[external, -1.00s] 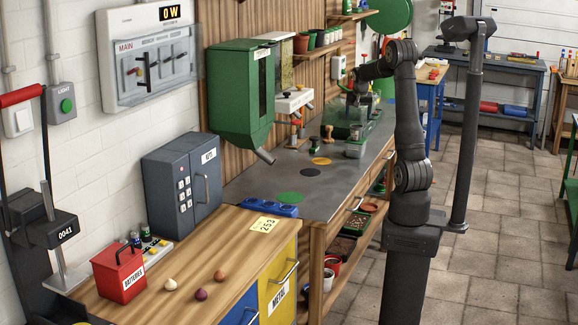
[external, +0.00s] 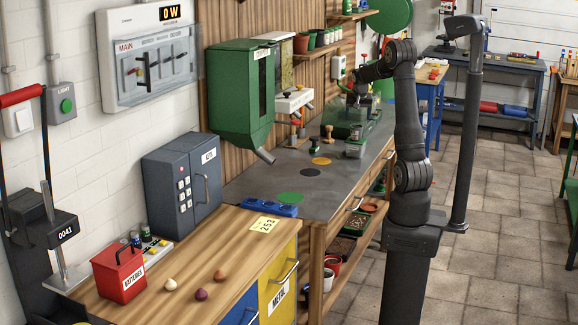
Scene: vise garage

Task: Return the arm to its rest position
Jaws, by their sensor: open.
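My arm (external: 411,130) stands at the right of the workbench, upright, with its upper part bent to the left over the bench. My gripper (external: 350,97) is at the far end of the bench, above or near a green box-like thing (external: 342,130). It is small and dark in this view, and its fingers are hard to make out. It is open, and nothing can be seen held in it.
The grey bench top (external: 240,185) has free room at its near end, around green, black and yellow discs. A green dispenser (external: 240,95) hangs on the wall at left. A dark post (external: 468,130) stands just right of my arm.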

